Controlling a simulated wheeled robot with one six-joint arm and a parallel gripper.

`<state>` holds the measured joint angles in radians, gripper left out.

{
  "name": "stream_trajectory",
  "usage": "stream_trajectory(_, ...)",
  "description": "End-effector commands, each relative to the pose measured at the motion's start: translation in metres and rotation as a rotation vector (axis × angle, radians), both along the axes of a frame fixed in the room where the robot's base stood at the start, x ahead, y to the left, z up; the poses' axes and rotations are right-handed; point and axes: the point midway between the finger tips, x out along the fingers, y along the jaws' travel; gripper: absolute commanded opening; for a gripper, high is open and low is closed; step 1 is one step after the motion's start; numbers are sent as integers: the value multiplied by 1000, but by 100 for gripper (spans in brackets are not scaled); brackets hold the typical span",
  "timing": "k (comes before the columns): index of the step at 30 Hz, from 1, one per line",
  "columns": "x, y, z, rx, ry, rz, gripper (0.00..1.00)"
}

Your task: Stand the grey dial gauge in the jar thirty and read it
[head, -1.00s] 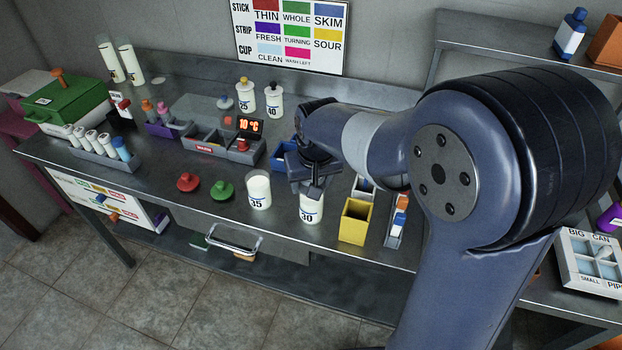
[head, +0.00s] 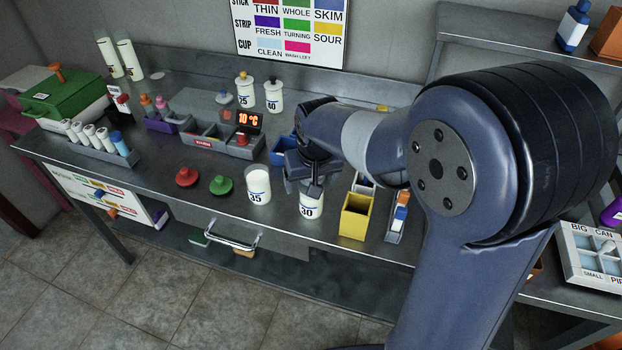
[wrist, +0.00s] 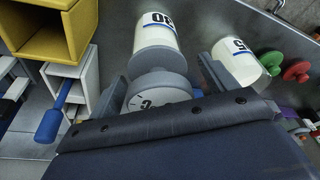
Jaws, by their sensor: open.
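Jar thirty (head: 311,204), white with a "30" label, stands uncovered by any lid I can see near the bench's front edge; it also shows in the wrist view (wrist: 156,37). The grey dial gauge (wrist: 160,98) is at the jar's mouth, its round pale dial facing the wrist camera. Its stem is hidden, so I cannot tell how deep it sits. My gripper (wrist: 165,85) is open around the gauge head, one finger on each side, with a gap visible. In the head view my gripper (head: 311,182) is directly over the jar and hides the gauge.
Jar 35 (head: 258,186) stands close on the left. A yellow bin (head: 355,218) and a narrow rack (head: 397,220) stand close on the right. Red (head: 187,177) and green (head: 221,185) lids lie left of jar 35.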

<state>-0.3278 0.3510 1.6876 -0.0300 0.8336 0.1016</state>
Motion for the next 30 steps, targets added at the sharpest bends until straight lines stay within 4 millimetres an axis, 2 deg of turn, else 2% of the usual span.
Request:
stream_trajectory(5,0,0,1,0,0,0,80)
stream_trajectory(8,-2,0,9,1,-3,0,80)
stream_trajectory(21,-23,-5,87,2,-4,0,80)
stream_trajectory(25,-27,-7,99,0,-1,0,80)
stream_trajectory(30,-28,-7,104,0,0,0,80)
